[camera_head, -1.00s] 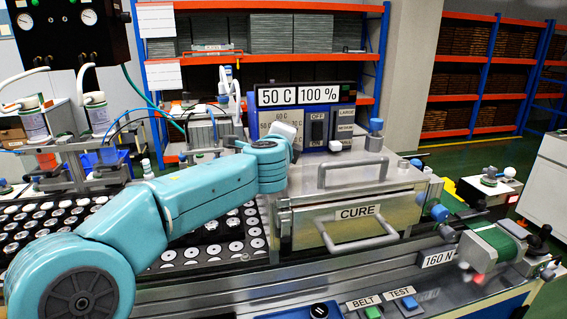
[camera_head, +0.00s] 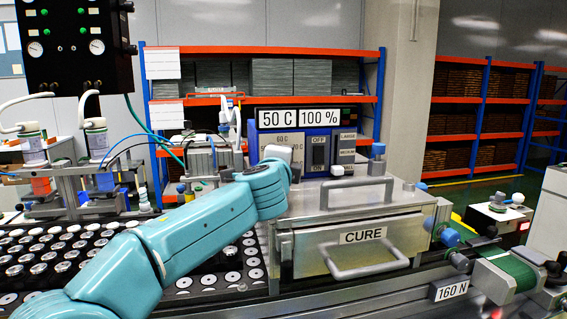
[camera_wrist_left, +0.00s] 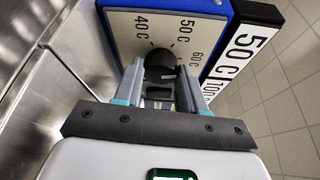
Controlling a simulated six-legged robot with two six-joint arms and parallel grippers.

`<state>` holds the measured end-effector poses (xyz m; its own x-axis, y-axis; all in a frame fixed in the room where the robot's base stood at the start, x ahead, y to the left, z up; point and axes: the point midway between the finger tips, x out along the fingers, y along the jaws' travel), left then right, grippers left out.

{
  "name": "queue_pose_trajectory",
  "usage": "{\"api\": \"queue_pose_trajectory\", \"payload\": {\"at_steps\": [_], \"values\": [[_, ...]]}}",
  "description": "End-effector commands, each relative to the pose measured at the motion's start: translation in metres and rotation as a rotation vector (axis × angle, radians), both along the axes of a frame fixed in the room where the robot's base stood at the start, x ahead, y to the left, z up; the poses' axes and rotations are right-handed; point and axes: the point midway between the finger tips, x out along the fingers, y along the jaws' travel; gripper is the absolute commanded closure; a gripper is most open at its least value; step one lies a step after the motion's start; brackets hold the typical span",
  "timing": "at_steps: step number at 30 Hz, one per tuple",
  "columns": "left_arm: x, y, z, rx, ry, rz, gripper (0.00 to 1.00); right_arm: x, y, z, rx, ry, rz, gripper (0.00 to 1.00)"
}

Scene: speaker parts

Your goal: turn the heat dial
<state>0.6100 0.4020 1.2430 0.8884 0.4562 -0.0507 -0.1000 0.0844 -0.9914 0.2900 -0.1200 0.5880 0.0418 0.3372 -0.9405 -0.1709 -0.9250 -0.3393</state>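The heat dial is a dark round knob (camera_wrist_left: 160,66) on a pale scale plate marked 40 C, 50 C and 60 C. In the left wrist view, the two fingers of my left gripper (camera_wrist_left: 161,78) stand apart on either side of the knob. I cannot tell whether they press on it. The knob's pointer is not clearly visible. In the head view, my left arm (camera_head: 210,215) reaches to the control box, and its wrist hides the dial and fingers. The readout (camera_head: 276,117) above the scale shows 50 C. My right gripper is not in view.
The metal CURE oven (camera_head: 345,215) with handles stands right of my wrist. An OFF switch (camera_head: 319,152) and a 100 % readout (camera_head: 335,116) sit beside the dial. A tray of round parts (camera_head: 60,262) lies left. A gauge box (camera_head: 75,45) hangs upper left.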

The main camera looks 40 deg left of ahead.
Motion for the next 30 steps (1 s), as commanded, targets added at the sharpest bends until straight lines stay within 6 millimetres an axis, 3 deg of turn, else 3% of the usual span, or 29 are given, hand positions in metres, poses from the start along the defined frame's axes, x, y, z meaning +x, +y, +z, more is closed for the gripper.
{"api": "queue_pose_trajectory", "payload": {"at_steps": [1,2,14,30], "values": [[0.000,0.000,0.000,0.000,0.001,0.000,0.44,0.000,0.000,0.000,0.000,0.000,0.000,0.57],[0.000,0.000,0.000,0.000,0.001,0.000,0.35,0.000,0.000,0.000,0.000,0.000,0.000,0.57],[-0.007,-0.004,-0.001,0.001,0.000,-0.002,0.35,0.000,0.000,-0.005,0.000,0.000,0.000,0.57],[-0.121,-0.062,0.006,-0.001,-0.002,-0.004,0.35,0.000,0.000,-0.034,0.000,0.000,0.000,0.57]]}}
